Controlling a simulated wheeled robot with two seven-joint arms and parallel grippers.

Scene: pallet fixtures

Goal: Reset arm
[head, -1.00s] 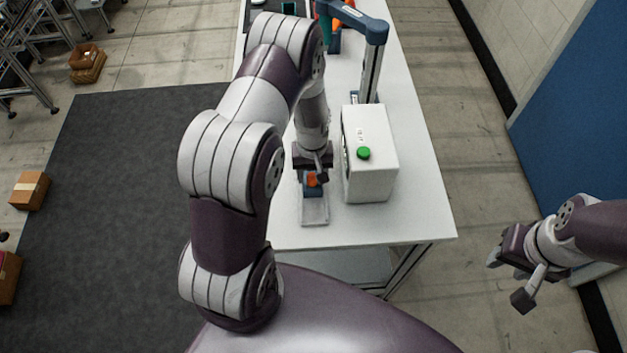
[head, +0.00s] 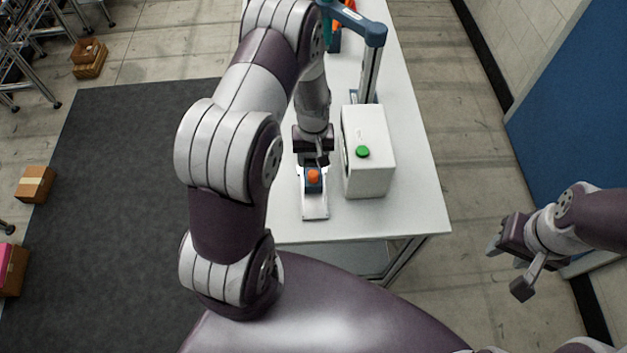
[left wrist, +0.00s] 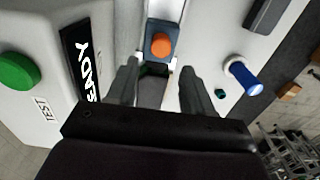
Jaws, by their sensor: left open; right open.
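My left gripper (head: 313,160) is over the white table, just behind a blue block with an orange top (head: 313,178). The block sits on a small pale fixture plate (head: 315,208). In the left wrist view, my left gripper (left wrist: 160,85) has its fingers spread, and the blue block with its round orange top (left wrist: 161,46) shows beyond the fingertips, not between them. My right gripper (head: 508,262) is open and empty, off to the right of the table above the floor.
A white box with a green button (head: 369,165) stands right beside my left gripper; its display reads READY in the left wrist view. A dark blue-topped post (head: 371,60) stands behind it. A blue and white cylinder (left wrist: 243,75) lies on the other side. The table front (head: 400,218) is clear.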

